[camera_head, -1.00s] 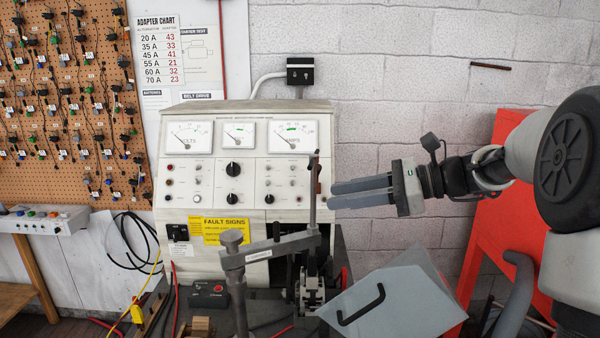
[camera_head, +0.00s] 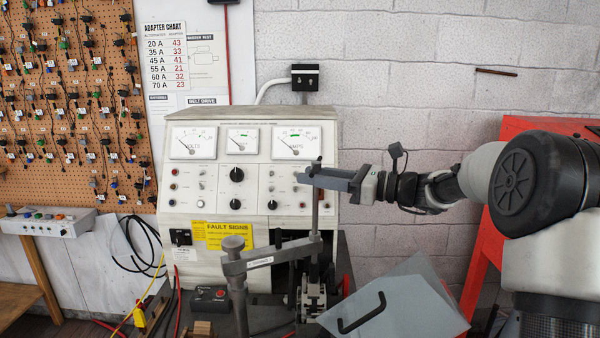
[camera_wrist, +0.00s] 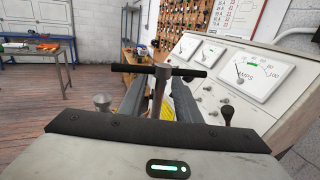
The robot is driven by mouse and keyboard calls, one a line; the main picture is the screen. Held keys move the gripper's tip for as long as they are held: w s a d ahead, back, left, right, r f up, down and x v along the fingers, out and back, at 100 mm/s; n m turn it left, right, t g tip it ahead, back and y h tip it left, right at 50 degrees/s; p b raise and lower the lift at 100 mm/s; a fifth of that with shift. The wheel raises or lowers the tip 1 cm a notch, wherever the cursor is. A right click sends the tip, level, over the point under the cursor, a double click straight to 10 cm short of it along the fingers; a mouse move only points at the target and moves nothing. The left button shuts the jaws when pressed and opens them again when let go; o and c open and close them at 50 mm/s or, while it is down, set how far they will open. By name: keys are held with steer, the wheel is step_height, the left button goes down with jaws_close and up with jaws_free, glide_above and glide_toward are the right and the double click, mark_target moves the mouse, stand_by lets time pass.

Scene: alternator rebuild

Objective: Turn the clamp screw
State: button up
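The clamp screw (camera_head: 315,210) is an upright grey rod through the end of the clamp arm (camera_head: 275,253), in front of the test bench. Its black crossbar handle (camera_wrist: 155,71) lies across the wrist view; in the head view it is nearly end-on at the rod's top. My gripper (camera_head: 312,178) reaches in from the right, level, at the screw's upper part just below the crossbar. In the wrist view, the screw's shaft stands between my fingers (camera_wrist: 160,96), with the right finger close beside it. The fingers look open; contact with the shaft is unclear.
The test bench (camera_head: 250,112) with dials and knobs stands close behind the screw. A grey panel with a black handle (camera_head: 395,302) is at lower right, below my arm. A red stand (camera_head: 480,268) is at right.

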steer(key=shift+x, duration=1.9)
jaws_close()
steer(key=shift+d+f+t, duration=0.1)
steer(key=shift+t, duration=0.4)
steer(key=m+t+h+b, duration=0.2)
steer(key=b, duration=0.1)
steer(key=w+m+t+h+b, duration=0.1)
steer(key=m+t+h+b, duration=0.1)
steer(key=b, duration=0.1)
steer(key=d+m+t+h+b, duration=0.1)
steer(key=m+t+b, duration=0.1)
steer(key=b, duration=0.1)
steer(key=shift+w+d+t+h, duration=0.1)
steer(key=shift+w+t+h, duration=0.2)
steer(key=shift+t+h, duration=0.1)
